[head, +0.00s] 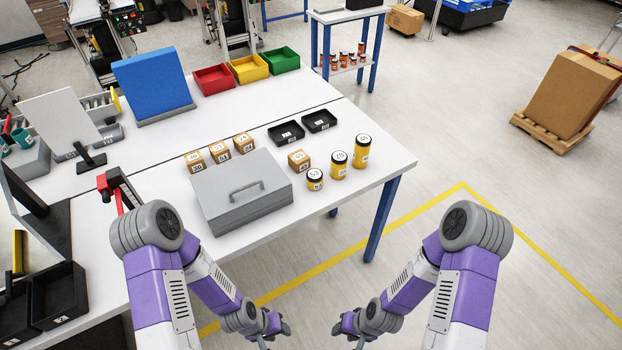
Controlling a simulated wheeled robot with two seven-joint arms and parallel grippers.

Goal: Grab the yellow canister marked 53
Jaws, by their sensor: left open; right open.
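My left gripper (279,334) and my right gripper (344,331) are low at the bottom of the head view, in front of the table edge and well apart from the canisters. Both are open, and I see nothing in them.
A grey metal box (225,205) stands left of the canisters. A small brown box (299,160) is just behind the short canister. Several similar boxes and two black trays (287,133) lie further back. The table's front edge lies between my grippers and the canisters.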

